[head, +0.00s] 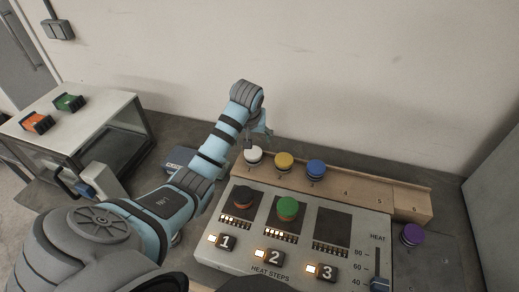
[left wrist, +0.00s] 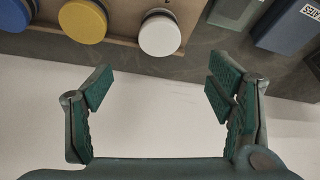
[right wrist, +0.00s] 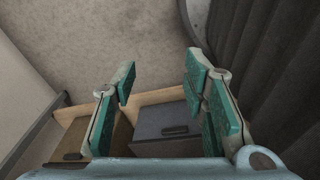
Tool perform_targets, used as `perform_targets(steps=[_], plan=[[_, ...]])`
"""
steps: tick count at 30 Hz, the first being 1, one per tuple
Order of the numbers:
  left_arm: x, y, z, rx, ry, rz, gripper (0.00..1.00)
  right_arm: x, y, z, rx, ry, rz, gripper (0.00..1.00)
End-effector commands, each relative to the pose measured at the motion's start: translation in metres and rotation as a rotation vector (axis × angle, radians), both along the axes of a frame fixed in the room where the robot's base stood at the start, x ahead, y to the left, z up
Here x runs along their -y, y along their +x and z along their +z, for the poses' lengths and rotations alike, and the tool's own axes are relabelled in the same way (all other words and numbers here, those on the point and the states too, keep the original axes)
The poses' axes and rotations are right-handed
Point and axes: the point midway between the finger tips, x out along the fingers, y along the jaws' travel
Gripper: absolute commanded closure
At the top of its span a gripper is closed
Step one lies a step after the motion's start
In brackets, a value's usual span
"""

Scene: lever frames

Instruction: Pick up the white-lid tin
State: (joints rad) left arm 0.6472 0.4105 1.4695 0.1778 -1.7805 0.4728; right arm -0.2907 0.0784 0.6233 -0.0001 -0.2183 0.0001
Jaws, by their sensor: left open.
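The white-lid tin (head: 253,155) stands at the left end of a wooden rack, left of a yellow-lid tin (head: 284,161) and a blue-lid tin (head: 316,168). My left gripper (head: 263,130) is just behind and above it in the head view, partly hidden by its own arm. In the left wrist view the white lid (left wrist: 160,35) lies beyond the open, empty fingers (left wrist: 160,88), roughly centred between them and apart from them. My right gripper (right wrist: 160,80) is open and empty in the right wrist view; it is not seen in the head view.
In front of the rack (head: 365,187) is a control panel (head: 235,252) with a dark-topped tin (head: 243,197), a green-lid tin (head: 288,207) and a heat slider. A purple-lid tin (head: 412,235) stands at right. A cart (head: 75,135) is at left. A wall rises behind.

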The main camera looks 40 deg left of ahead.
Motion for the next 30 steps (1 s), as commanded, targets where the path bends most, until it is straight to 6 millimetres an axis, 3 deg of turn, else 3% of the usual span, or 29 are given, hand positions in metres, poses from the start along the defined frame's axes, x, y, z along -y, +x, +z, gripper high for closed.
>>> perform_targets(steps=[6,11,18,25,30], plan=[[-0.010,0.018,-0.056,-0.003,-0.002,-0.003,0.25,0.000,-0.014,-0.011,-0.023,-0.001,-0.001,0.60],[-0.013,0.024,-0.075,-0.002,-0.001,-0.002,0.25,0.000,-0.018,-0.015,-0.030,-0.001,0.000,0.60],[-0.019,0.035,-0.118,-0.002,0.000,0.000,0.25,0.001,-0.007,-0.028,-0.010,-0.001,0.000,0.60],[-0.020,0.036,-0.119,0.000,0.000,-0.001,0.25,0.002,-0.007,-0.026,-0.010,-0.002,0.001,0.60],[-0.020,0.036,-0.118,0.000,0.000,-0.001,0.51,0.002,-0.009,-0.026,-0.013,-0.002,0.001,0.60]])
